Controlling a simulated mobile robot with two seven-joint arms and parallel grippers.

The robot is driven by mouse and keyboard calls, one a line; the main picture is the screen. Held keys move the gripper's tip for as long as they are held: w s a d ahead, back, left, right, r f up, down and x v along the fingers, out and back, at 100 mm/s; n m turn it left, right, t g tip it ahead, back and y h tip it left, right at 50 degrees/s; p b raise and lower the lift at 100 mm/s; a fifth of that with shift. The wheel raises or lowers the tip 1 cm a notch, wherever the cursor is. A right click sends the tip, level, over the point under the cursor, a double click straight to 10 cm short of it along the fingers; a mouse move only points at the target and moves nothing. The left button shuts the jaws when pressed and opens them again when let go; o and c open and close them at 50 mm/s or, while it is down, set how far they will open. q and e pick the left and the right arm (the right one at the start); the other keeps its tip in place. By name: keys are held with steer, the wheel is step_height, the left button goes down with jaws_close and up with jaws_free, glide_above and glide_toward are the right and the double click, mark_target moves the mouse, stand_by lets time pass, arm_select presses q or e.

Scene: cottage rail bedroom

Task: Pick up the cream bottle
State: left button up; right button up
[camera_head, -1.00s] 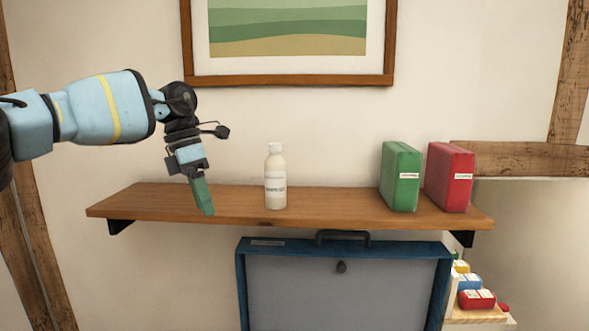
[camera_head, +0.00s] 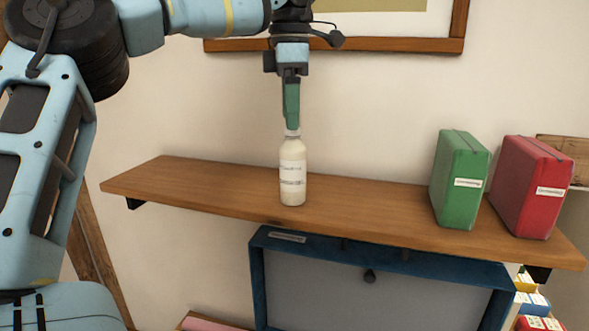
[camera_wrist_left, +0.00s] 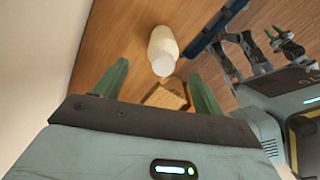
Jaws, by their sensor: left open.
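The cream bottle (camera_head: 292,172) stands upright on the wooden wall shelf (camera_head: 215,188), with a white cap and a label. My left gripper (camera_head: 292,126) points down right above the bottle, its green fingers overlapping the cap in the head view. In the left wrist view the gripper (camera_wrist_left: 152,88) is open, its two green fingers apart, and the bottle (camera_wrist_left: 163,50) shows beyond the gap between them. I cannot tell whether a finger touches the cap.
A green binder box (camera_head: 460,180) and a red one (camera_head: 532,188) stand on the shelf's right part. A framed picture (camera_head: 380,45) hangs above. A blue-framed grey panel (camera_head: 380,290) is below the shelf. The shelf left of the bottle is clear.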

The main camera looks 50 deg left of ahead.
mark_target(293, 138)
arm_select(q)
steer(key=shift+w+f, duration=0.1)
steer(key=shift+f, duration=0.65)
steer(key=shift+d+f, duration=0.15)
steer(key=shift+f, duration=1.15)
steer(key=shift+d+f, duration=0.15)
steer(key=shift+f, duration=1.1)
arm_select(e)
steer(key=shift+w+r, duration=0.35)
steer(key=shift+w, duration=0.15)
arm_select(q)
jaws_close()
arm_select(e)
steer(key=shift+s, duration=0.15)
arm_select(q)
steer(key=shift+r, duration=0.2)
arm_select(e)
steer(key=shift+f, duration=0.1)
